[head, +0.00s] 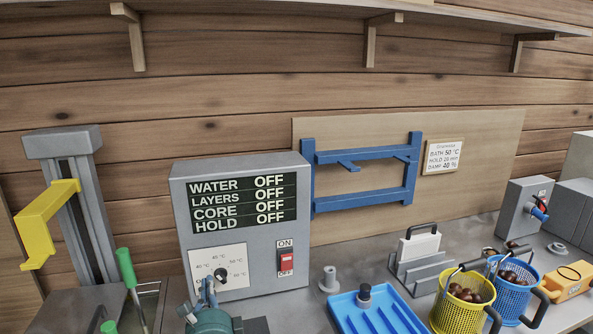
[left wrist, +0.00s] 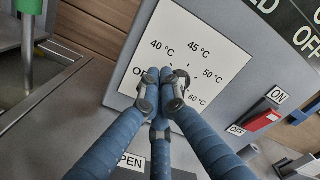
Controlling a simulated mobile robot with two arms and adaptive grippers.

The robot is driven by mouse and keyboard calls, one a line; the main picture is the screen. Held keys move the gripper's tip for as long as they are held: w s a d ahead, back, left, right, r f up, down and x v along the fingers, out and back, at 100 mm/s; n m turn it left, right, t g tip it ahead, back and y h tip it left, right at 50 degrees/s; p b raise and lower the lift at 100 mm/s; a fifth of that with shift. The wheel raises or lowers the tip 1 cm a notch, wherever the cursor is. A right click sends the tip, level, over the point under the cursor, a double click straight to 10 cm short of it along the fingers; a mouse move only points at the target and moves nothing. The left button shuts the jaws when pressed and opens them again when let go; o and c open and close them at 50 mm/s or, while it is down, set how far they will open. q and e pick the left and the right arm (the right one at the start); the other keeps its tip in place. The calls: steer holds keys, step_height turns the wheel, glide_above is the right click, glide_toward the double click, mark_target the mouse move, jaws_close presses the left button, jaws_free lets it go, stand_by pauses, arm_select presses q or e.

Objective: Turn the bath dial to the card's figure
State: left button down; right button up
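The card (head: 443,156) on the back board reads BATH 50 °C, HOLD 20 min, DAMP 40 %. The bath dial (head: 221,274) is a small dark knob on a white scale plate (head: 239,255) low on the grey control box. The plate also shows in the left wrist view (left wrist: 228,57), marked 40, 45, 50 and 60 °C, with OFF partly covered. My left gripper (head: 207,284) is just in front of the plate, at the dial's lower left in the head view. Its blue fingers (left wrist: 162,92) are drawn together and hide the knob in the wrist view. I cannot read the dial's setting.
The control box's display (head: 242,201) shows OFF on every line. A red ON/OFF switch (head: 287,260) sits right of the dial. Green handles (head: 126,268) rise at the left. A blue tray (head: 375,315) and baskets of chestnuts (head: 462,312) stand to the right.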

arm_select(q)
steer(key=shift+w+d+f, duration=0.1)
steer(key=shift+d, duration=0.1)
arm_select(e)
steer(key=shift+s+a+f, duration=0.1)
steer(key=shift+s+a, duration=0.15)
steer(key=shift+a, duration=0.2)
arm_select(q)
steer(key=shift+d, duration=0.2)
arm_select(e)
steer(key=shift+d, duration=0.3)
